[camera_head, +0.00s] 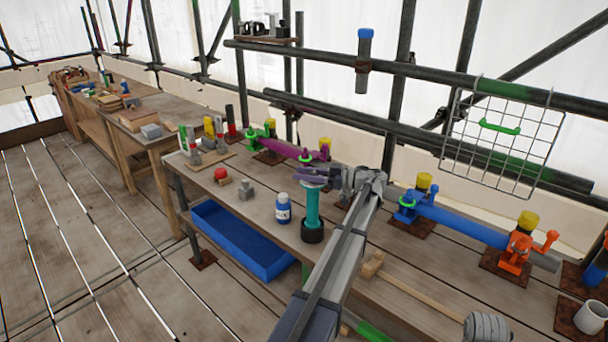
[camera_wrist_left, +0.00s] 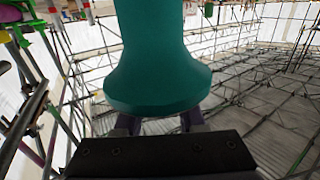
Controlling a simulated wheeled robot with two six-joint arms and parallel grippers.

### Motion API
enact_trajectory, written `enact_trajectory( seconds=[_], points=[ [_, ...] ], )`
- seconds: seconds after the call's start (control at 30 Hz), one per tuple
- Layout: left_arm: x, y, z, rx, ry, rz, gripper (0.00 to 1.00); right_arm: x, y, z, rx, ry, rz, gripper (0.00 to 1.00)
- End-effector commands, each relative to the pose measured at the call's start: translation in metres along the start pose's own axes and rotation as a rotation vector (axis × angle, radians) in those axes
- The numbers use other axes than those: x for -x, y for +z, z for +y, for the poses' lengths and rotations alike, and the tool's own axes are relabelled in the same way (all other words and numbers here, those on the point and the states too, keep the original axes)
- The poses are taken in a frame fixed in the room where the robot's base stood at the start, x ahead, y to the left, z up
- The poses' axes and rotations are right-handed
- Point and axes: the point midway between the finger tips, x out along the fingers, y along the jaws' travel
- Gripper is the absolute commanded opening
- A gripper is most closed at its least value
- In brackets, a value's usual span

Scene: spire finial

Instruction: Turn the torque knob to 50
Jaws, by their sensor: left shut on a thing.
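A teal upright tool (camera_head: 312,207) with a black round base or knob (camera_head: 312,234) stands on the front edge of the bench. My left gripper (camera_head: 308,175) reaches in from the right and has its purple fingers at the tool's top end, shut on it. In the left wrist view the teal tool (camera_wrist_left: 160,60) fills the middle, its flared end close to my gripper (camera_wrist_left: 160,124). The fingertips are mostly hidden behind that end. No scale or number can be read on the tool. My right gripper is not in view.
A blue and white bottle (camera_head: 283,208) stands just left of the tool. A blue bin (camera_head: 240,243) is below the bench edge.

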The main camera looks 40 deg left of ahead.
Motion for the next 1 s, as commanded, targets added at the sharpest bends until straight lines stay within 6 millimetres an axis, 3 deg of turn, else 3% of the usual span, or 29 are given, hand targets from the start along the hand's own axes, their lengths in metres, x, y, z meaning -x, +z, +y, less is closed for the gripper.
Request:
enact_trajectory(
  seconds=[0.07,0.1,0.33,0.67,1.0],
  points=[
    [-0.001,0.000,0.000,0.000,0.000,0.001,0.00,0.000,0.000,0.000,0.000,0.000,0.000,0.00],
    [-0.001,0.000,0.000,0.000,0.000,0.001,0.42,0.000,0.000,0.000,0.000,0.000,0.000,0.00],
    [0.000,0.000,0.000,0.000,0.000,0.001,0.68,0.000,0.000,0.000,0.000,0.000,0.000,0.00],
    [0.005,0.000,0.001,0.000,0.002,0.000,0.69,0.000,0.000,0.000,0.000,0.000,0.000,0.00],
    [0.057,0.000,0.001,0.000,0.003,0.000,0.69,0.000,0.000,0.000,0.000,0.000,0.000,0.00]
  ],
)
